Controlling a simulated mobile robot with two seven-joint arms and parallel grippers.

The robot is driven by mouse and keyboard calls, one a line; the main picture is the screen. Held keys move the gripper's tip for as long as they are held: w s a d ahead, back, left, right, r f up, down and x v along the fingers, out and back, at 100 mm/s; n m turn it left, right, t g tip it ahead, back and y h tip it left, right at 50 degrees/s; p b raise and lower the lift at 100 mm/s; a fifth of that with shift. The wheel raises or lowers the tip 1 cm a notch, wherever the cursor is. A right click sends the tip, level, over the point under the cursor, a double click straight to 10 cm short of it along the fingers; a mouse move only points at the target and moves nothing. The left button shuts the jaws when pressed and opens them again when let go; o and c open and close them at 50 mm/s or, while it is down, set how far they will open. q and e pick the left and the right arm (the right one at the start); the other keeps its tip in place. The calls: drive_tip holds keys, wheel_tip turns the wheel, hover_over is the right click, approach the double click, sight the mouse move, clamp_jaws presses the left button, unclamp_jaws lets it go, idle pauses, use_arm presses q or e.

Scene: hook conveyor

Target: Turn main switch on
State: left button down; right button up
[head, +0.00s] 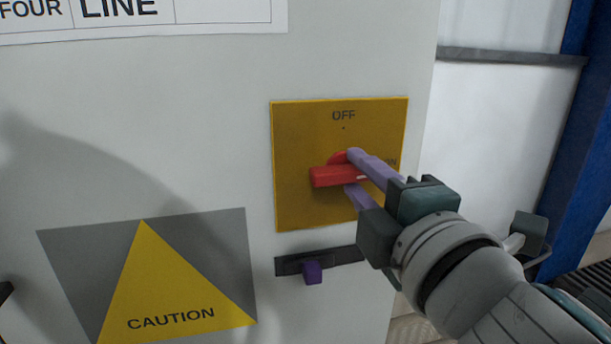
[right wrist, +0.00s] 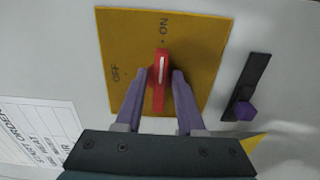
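The main switch is a red handle (head: 335,176) on a yellow plate (head: 300,125) on the grey cabinet. OFF is printed at the plate's top and ON at its right, partly hidden by a finger. The handle lies nearly level in the head view, its white mark toward the ON side. In the right wrist view the red handle (right wrist: 160,85) points at the ON label. My right gripper (head: 358,172) has its two purple fingers close on either side of the handle, and they also show in the right wrist view (right wrist: 162,78). My left gripper is not identifiable.
A dark latch with a purple knob (head: 312,272) sits just below the plate. A caution sign (head: 170,290) is at lower left and a printed sheet (head: 230,15) at the top. A blue post (head: 580,130) stands at far right.

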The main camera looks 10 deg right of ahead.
drive_tip(key=shift+o, duration=0.7)
drive_tip(key=shift+s, duration=0.25)
drive_tip(key=s+b, duration=0.1)
drive_tip(key=s, duration=0.8)
drive_tip(key=shift+s+d+b, duration=0.15)
drive_tip(key=shift+s+b, duration=0.1)
drive_tip(key=shift+b, duration=0.15)
